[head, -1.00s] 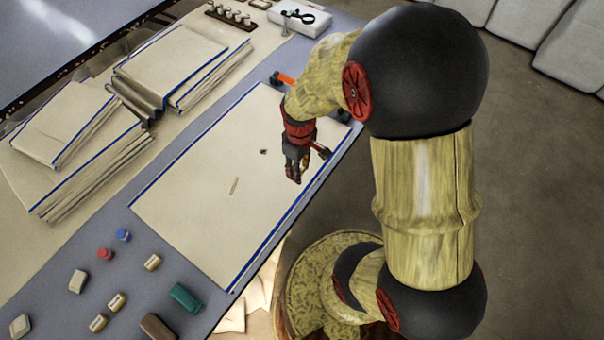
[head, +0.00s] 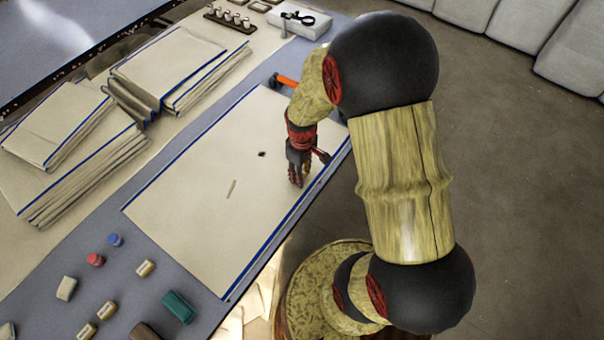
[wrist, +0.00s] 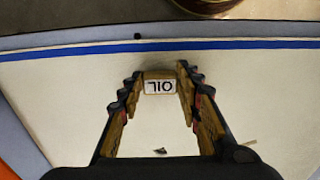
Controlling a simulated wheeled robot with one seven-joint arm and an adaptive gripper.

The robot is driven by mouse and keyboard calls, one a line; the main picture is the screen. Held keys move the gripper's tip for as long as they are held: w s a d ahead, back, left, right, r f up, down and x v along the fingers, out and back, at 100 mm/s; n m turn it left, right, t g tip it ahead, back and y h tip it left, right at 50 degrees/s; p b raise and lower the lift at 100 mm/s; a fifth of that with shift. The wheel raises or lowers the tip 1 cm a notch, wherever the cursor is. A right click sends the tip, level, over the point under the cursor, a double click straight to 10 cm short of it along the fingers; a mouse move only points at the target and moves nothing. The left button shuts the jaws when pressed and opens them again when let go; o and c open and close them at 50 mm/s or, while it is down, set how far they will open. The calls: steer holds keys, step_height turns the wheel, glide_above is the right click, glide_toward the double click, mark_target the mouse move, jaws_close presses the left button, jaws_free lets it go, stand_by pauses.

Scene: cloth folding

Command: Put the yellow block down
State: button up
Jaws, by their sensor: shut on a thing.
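The yellow block (wrist: 160,86) is small, with a white label bearing dark letters. It sits between the fingertips of my gripper (wrist: 161,80) in the wrist view. My gripper is shut on it. In the head view my gripper (head: 297,182) points down over the right part of the big cream cloth (head: 205,170), close to its blue-striped edge. The block is hidden there by the fingers. I cannot tell whether the block touches the cloth.
Similar tan blocks (head: 145,268), a red cap (head: 95,260), a blue cap (head: 115,240) and a green block (head: 178,306) lie at the lower left. Folded cloth stacks (head: 165,65) stand behind. An orange-handled tool (head: 287,80) lies at the cloth's far end. The cloth's middle is mostly clear.

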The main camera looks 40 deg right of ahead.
steer(key=shift+f, duration=0.15)
steer(key=o, duration=0.9)
steer(key=shift+c, duration=0.2)
steer(key=shift+o, duration=0.4)
steer(key=s+a+r+m+t+p, duration=0.1)
steer(key=a+r+p, duration=0.15)
steer(key=r, duration=1.05)
steer(key=s+a+r+t+p, duration=0.1)
steer(key=a+r+p, duration=0.15)
steer(key=r, duration=1.05)
steer(key=s+a+r+m+t, duration=0.3)
steer(key=s+a+r, duration=0.4)
steer(key=s+r, duration=0.2)
step_height(320, 180, up, 2)
steer(key=shift+s+t, duration=0.3)
steer(key=shift+s, duration=0.05)
